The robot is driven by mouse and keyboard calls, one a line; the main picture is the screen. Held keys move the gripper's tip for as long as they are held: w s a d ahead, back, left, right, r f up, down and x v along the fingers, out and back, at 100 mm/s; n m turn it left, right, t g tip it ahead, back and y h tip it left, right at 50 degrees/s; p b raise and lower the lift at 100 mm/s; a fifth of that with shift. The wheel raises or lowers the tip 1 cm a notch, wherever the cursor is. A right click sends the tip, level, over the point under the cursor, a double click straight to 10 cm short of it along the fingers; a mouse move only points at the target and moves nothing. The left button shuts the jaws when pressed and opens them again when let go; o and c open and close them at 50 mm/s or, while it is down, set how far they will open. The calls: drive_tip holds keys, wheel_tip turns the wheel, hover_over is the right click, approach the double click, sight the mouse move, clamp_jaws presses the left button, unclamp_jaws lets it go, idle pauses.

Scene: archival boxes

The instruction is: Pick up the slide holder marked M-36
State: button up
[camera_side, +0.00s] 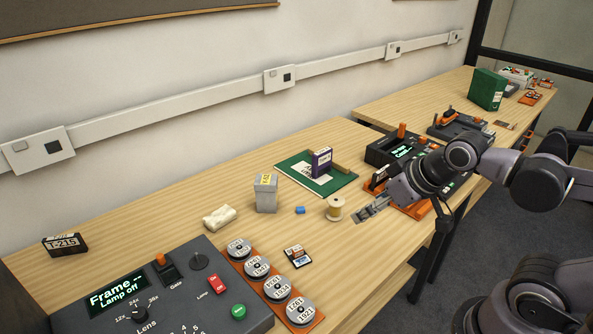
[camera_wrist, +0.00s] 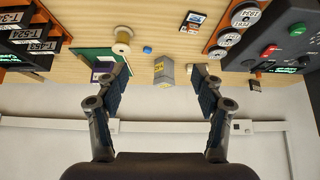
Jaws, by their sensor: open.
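I cannot read M-36 on anything in either view. Black holders with white labels stand at the left edge of the wrist view; one label (camera_wrist: 28,33) reads T-524, others are partly cut off. They seem to be in the orange-edged rack (camera_side: 412,209) beside my gripper in the side view. A black block (camera_side: 65,244) marked T-215 lies at the far left. My gripper (camera_side: 366,212) is open and empty above the table (camera_wrist: 160,80).
A wooden spool (camera_side: 334,209), blue block (camera_side: 300,210), grey box with yellow label (camera_side: 266,194) and white lump (camera_side: 219,218) stand mid-table. A green tray (camera_side: 340,183) bears a purple box (camera_side: 321,162). A control console (camera_side: 150,305) and round reels (camera_side: 277,290) are at front left.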

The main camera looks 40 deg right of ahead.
drive_tip(key=c, duration=0.5)
drive_tip(key=n+g, duration=0.7)
drive_tip(key=n, duration=0.9)
hover_over(298, 249)
wheel_tip(298, 249, down, 7)
drive_tip(key=shift+f, duration=5.15)
